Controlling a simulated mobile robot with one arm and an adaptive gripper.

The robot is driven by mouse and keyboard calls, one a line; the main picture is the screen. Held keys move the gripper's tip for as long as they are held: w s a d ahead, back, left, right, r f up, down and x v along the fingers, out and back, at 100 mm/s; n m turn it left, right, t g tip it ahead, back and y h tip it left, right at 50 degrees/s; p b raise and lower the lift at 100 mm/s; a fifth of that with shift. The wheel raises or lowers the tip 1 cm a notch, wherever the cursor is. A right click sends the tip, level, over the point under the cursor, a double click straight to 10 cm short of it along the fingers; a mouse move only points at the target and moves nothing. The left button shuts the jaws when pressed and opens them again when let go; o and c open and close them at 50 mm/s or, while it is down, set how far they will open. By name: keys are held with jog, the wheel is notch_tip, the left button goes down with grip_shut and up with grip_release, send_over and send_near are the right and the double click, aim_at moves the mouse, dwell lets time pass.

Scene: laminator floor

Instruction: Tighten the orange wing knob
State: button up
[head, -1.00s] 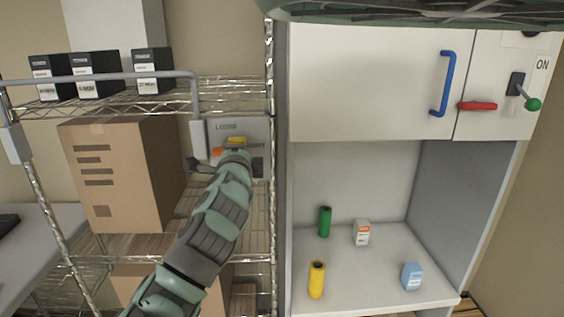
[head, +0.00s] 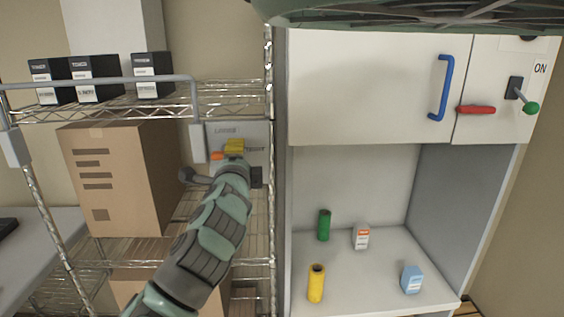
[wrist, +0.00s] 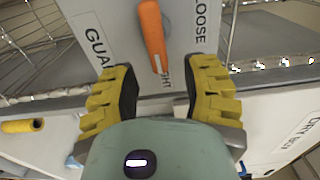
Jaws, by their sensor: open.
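The orange wing knob (wrist: 152,35) sits on a pale panel (wrist: 100,18) lettered "LOOSE" and partly hidden "TIGHT". In the wrist view it is a long bar, its lower end beside the "TIGHT" lettering. I see no contact with the knob. In the head view, an orange bit of the knob (head: 217,156) shows just left of my gripper (head: 235,147); the rest is hidden behind the gripper.
A wire shelf (head: 150,102) holds black boxes (head: 95,78) above a large cardboard box (head: 115,180), left of my arm. A grey bent rail (head: 197,110) runs close to the panel. A white cabinet (head: 370,85) with a blue handle (head: 441,88) stands to the right.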

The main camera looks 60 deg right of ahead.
jog(key=v, duration=0.9)
jog(key=shift+a, duration=0.2)
jog(key=shift+s, duration=0.15)
